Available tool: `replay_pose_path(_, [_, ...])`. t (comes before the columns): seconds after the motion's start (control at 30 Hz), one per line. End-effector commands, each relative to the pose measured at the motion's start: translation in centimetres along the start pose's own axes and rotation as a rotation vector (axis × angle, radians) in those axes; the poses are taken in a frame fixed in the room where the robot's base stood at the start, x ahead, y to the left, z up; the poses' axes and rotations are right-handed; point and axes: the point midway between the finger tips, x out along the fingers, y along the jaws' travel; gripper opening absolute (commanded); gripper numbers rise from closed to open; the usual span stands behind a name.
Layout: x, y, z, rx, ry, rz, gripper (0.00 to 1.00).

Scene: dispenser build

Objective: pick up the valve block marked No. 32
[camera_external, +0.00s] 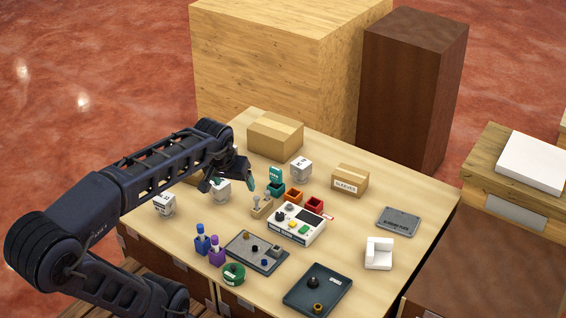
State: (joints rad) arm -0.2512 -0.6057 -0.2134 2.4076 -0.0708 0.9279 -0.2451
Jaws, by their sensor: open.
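Three whitish blocks with dark markings stand on the table: one at the left (164,203), one under my gripper (220,194), and one at the back (301,168). The markings are too small to read, so I cannot tell which is No. 32. My gripper (234,185) is open and points down at the middle-left block, which it partly covers. One teal-tipped finger shows to the right of that block. I cannot tell whether the fingers are around the block or above it.
A cardboard box (275,136) stands at the back and a smaller labelled box (350,180) to its right. A white control box (296,224), small coloured bins (293,196), a grey plate with knobs (257,252) and blue and purple bottles (202,240) crowd the middle and front. The right side is clearer.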

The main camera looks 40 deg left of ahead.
Motion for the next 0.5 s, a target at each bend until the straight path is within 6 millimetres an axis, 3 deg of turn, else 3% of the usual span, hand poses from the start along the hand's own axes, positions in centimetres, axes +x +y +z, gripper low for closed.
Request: replay_pose_path(0.5, [9.8, 1.6, -7.4, -0.479, -0.014, -0.028, 0.76])
